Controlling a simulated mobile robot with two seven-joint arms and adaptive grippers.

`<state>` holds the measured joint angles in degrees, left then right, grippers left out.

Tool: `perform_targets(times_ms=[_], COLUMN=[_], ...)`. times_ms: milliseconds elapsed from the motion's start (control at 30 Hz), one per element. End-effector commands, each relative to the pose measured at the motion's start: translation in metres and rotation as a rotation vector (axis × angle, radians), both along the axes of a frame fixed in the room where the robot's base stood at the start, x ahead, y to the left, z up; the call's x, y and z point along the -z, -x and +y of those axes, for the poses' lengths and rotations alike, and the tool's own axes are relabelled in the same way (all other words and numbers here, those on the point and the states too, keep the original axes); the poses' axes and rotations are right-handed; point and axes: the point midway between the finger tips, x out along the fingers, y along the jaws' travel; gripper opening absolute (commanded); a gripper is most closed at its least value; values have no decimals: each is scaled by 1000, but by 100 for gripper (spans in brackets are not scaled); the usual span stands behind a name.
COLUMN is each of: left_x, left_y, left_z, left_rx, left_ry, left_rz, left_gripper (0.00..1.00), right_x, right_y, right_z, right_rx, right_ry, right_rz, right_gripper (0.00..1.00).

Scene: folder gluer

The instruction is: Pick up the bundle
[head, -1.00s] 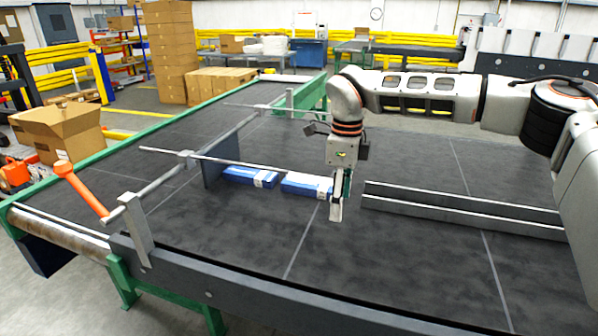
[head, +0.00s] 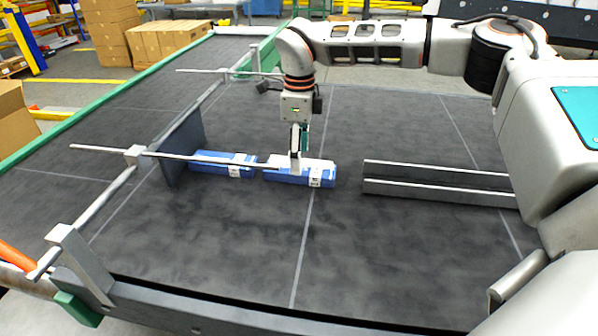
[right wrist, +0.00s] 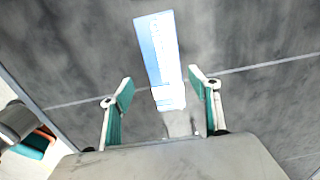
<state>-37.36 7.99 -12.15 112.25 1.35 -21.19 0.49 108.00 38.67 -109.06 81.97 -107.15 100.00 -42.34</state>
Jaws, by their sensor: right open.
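Two blue-and-white bundles lie end to end on the dark belt in the head view: a left bundle (head: 222,164) by the grey upright plate and a right bundle (head: 300,173). My right gripper (head: 296,168) points down at the right bundle and hides part of it. In the right wrist view the two fingers of the right gripper (right wrist: 164,95) are apart, with a bundle (right wrist: 158,55) in line between and beyond them. I cannot tell whether the fingers touch it. My left gripper is not in view.
A thin metal rod (head: 200,158) crosses the belt close to the bundles, and a grey upright plate (head: 184,145) stands at their left. Two low parallel rails (head: 440,186) lie to the right. The belt (head: 215,240) in front is clear.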

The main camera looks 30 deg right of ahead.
Motion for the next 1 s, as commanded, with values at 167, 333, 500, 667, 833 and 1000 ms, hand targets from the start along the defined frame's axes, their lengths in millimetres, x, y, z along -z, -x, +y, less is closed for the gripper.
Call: perform_targets(times_ms=[167,333,500,667,833,1000], left_x=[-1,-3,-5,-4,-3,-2], left_y=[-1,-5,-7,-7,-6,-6], left_z=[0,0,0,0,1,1], left_rx=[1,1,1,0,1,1], left_ry=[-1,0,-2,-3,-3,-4], left_rz=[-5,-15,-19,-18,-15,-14], left_gripper=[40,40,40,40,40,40], right_x=[22,45,48,48,48,48], right_y=[-3,-4,-5,-5,-5,-5], right_z=[-4,-5,-5,-5,-5,-5], right_rx=[2,2,1,1,1,1], right_ry=[0,1,1,1,1,1], right_rz=[3,2,-1,-1,-1,-1], right_gripper=[61,61,61,46,16,16])
